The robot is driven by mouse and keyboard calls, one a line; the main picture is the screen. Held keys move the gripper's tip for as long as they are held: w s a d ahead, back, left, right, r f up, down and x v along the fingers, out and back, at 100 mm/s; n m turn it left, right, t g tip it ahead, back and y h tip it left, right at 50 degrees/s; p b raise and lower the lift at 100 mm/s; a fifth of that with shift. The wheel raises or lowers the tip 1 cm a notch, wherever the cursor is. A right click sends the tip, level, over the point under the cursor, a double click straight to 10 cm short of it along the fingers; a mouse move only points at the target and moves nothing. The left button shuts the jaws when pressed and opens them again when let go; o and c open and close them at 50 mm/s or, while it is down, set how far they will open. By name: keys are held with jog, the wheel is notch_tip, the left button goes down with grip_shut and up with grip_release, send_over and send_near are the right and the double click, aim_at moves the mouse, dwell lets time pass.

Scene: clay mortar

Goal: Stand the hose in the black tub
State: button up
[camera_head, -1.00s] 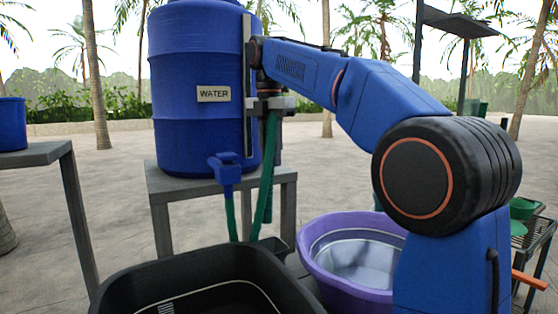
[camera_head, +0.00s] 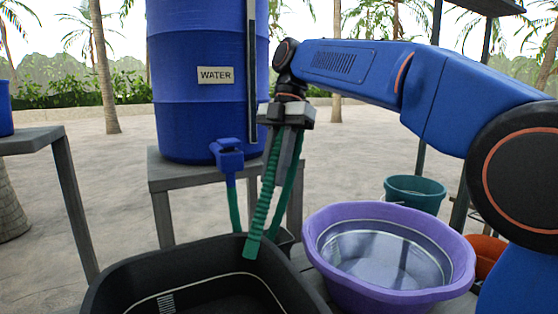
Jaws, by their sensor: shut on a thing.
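The ribbed green hose (camera_head: 267,197) hangs from my gripper (camera_head: 286,140), which is shut on it in front of the water barrel. One length slants down, and its lower end overlaps the back right rim of the black tub (camera_head: 130,268). I cannot tell whether that end is above the tub or inside it. Another length drops behind it, towards the back of the tub. A green length also runs down from the blue tap (camera_head: 228,155) and goes out of sight behind the tub. The tub's front is cut off by the picture edge.
The blue barrel (camera_head: 205,115) labelled WATER stands on a grey table (camera_head: 160,180). A purple basin (camera_head: 455,252) is right of the tub, with a teal bucket (camera_head: 415,192) behind it. Another grey table (camera_head: 30,140) is at the left. Paving between is open.

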aim_at(259, 207)
jog(key=shift+s+a+r+x, duration=0.15)
jog(key=shift+s+a+x, duration=0.05)
jog(key=shift+x, duration=2.65)
jog(key=shift+s+a+r+x, duration=0.1)
jog(key=shift+s+a+x, duration=0.15)
jog(key=shift+x, duration=2.55)
jog(key=shift+s+a+r+x, duration=0.15)
jog(key=shift+s+x, duration=0.05)
jog(key=shift+x, duration=2.65)
jog(key=o, duration=1.8)
jog(key=shift+s+a+v, duration=0.1)
jog(key=shift+s+v, duration=0.1)
jog(key=shift+v, duration=2.5)
jog(key=shift+s+a+v, duration=0.1)
jog(key=shift+s+v, duration=0.05)
jog(key=shift+v, duration=2.55)
jog(key=shift+r, duration=0.2)
